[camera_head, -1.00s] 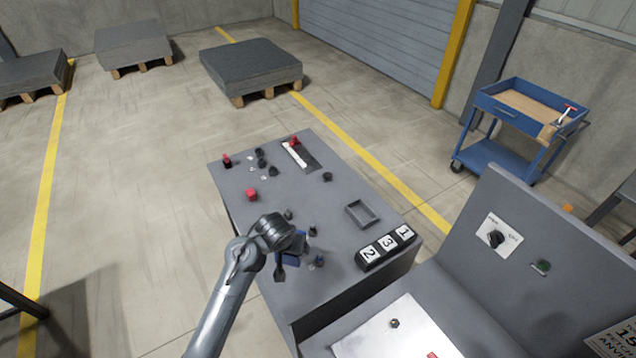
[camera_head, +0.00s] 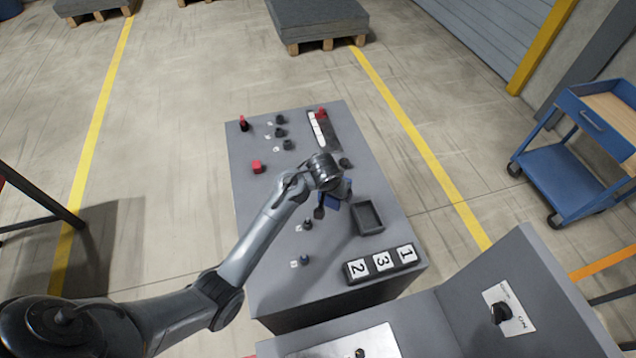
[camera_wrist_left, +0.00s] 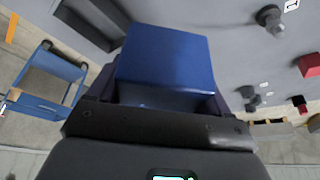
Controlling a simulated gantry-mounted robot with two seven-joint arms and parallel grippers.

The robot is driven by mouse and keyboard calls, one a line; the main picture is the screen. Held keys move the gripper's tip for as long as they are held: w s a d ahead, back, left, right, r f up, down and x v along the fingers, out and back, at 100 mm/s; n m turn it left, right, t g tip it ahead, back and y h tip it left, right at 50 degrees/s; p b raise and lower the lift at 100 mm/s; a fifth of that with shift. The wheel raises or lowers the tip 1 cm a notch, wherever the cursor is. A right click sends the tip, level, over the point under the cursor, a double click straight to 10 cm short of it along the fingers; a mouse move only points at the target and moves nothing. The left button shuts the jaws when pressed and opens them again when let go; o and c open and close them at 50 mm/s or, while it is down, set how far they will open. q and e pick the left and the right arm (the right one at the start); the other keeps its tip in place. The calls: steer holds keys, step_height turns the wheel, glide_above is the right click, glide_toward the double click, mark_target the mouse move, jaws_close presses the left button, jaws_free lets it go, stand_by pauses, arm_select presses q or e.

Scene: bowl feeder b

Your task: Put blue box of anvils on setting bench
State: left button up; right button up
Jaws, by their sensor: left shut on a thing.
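My left gripper (camera_head: 331,204) is shut on a small blue box (camera_head: 337,198) above the grey bench (camera_head: 262,225), just left of a dark open tray (camera_head: 367,216). In the left wrist view the blue box (camera_wrist_left: 167,60) fills the middle, between the dark fingers of the gripper (camera_wrist_left: 165,100). The tray's dark rim (camera_wrist_left: 92,25) shows at the upper left there, apart from the box. The box's contents are hidden. My right gripper is not in view.
A block of number tiles (camera_head: 380,264) stands at the bench's front right edge. Several dark knobs (camera_head: 283,132), a red block (camera_head: 257,167) and a white strip (camera_head: 318,130) are on the bench. A blue cart (camera_head: 572,165) stands at the right.

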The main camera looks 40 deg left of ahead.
arm_select(q)
glide_above(315, 194)
step_height(315, 194, down, 6)
steer(key=shift+r, duration=0.25)
steer(key=shift+f+b, duration=0.55)
steer(key=shift+f, duration=1.45)
